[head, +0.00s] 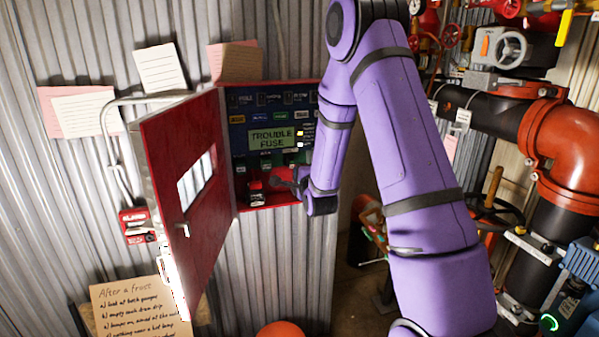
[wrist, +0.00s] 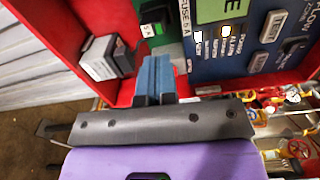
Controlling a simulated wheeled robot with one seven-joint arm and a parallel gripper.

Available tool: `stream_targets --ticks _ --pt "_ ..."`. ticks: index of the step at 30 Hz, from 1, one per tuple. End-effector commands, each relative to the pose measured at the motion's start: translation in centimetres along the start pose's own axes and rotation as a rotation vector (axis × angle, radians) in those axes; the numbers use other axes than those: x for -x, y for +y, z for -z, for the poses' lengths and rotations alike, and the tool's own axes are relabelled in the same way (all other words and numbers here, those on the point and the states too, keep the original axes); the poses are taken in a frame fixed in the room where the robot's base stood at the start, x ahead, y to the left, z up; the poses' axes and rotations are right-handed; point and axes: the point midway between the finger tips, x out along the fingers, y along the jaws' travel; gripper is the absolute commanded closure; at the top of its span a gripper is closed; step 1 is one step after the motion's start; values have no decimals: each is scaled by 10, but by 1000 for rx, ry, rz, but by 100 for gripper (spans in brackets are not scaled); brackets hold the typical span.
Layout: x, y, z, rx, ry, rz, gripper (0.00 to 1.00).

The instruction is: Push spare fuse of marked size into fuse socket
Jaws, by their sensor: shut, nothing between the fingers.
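The open red panel box (head: 270,203) on the corrugated wall shows a display reading "TROUBLE FUSE" (head: 270,139). My gripper (head: 283,180) reaches into its lower part from the right. In the wrist view my gripper's blue-grey fingers (wrist: 155,68) are together, with nothing seen between them. A label beginning "FUSE" (wrist: 186,18) is beside the panel's display (wrist: 222,8); its size figure is hard to read. A green-and-black holder (wrist: 152,22) lies just beyond the fingertips. A small pale-and-dark box (wrist: 105,58) sits left of them. I cannot pick out a spare fuse or the socket opening.
The red door (head: 190,235) stands open at left of the panel box. The box's red side wall (wrist: 65,28) is close to my fingers. Red pipework (head: 570,140) and valves fill the right. Paper notes (head: 160,67) hang on the wall.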

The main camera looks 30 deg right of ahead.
Motion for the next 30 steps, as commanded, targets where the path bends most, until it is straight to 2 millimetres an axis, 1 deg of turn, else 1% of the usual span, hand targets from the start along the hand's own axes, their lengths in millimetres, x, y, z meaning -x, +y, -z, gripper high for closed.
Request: stream_targets --ticks 1,6,9,12,17,20,30 --pt "0 -1 0 -81 0 1 100" --pt "-1 -3 0 -343 0 1 100" --pt "-1 -4 0 -460 -1 1 100" --pt "-1 -4 0 -540 -1 2 100" --pt "-3 -5 -1 -598 -2 2 100" --pt "-9 -5 -1 -605 -2 2 100" --pt "-45 -5 -1 -602 -3 2 100"
